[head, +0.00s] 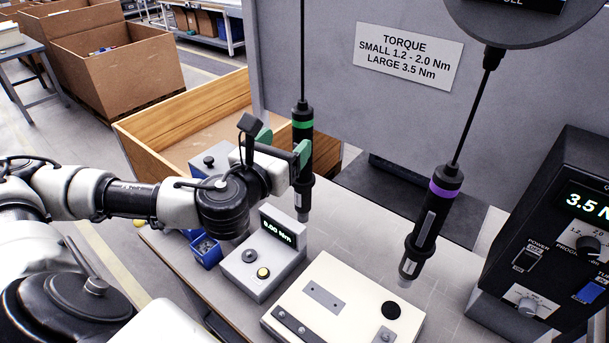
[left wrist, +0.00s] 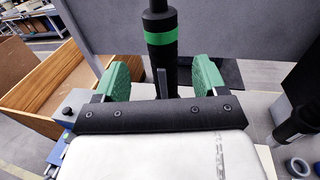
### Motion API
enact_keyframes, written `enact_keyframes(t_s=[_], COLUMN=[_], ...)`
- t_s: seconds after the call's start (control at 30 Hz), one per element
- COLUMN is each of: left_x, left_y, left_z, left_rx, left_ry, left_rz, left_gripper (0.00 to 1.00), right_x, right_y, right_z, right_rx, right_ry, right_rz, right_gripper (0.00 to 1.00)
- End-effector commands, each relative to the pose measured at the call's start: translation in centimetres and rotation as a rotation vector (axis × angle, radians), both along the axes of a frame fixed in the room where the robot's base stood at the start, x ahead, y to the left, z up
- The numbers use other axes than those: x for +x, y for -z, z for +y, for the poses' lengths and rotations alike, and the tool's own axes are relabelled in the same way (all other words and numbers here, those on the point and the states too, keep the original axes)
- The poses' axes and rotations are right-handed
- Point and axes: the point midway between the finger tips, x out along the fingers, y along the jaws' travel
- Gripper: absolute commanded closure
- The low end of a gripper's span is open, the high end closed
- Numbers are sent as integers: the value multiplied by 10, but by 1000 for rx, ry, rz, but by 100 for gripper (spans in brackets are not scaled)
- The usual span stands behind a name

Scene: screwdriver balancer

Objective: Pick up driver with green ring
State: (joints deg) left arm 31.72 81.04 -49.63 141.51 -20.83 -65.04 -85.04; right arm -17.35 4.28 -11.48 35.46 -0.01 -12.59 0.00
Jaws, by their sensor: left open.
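The driver with the green ring (head: 303,150) hangs upright on a cord in the head view, over the back of the bench. In the left wrist view the driver with the green ring (left wrist: 161,60) stands between the two green finger pads. My left gripper (head: 284,142) is open around the driver's body, just below the green ring. In the left wrist view my left gripper (left wrist: 160,80) has a gap beside the driver on each side. The driver with the purple ring (head: 434,218) hangs tilted to the right. My right gripper is not in view.
A grey box with a display (head: 265,262) and a cream fixture (head: 345,305) stand on the bench below the drivers. A black controller (head: 555,240) stands at the right. A grey panel with a torque sign (head: 408,52) rises behind. A wooden crate (head: 180,120) is behind my left arm.

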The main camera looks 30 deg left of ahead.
Motion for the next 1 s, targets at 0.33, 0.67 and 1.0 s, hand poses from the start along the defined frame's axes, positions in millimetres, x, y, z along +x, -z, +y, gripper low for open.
enact_keyframes(t_s=[0.33,0.67,1.0], left_x=[35,77,85], left_y=[-2,1,4], left_z=[4,6,7], left_rx=[-5,-5,-4], left_ry=[1,0,0], left_rz=[-1,-1,1], left_gripper=[29,29,29], right_x=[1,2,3], right_y=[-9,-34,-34], right_z=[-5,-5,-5], right_rx=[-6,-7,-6], right_ry=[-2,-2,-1], right_rz=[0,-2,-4], right_gripper=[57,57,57])
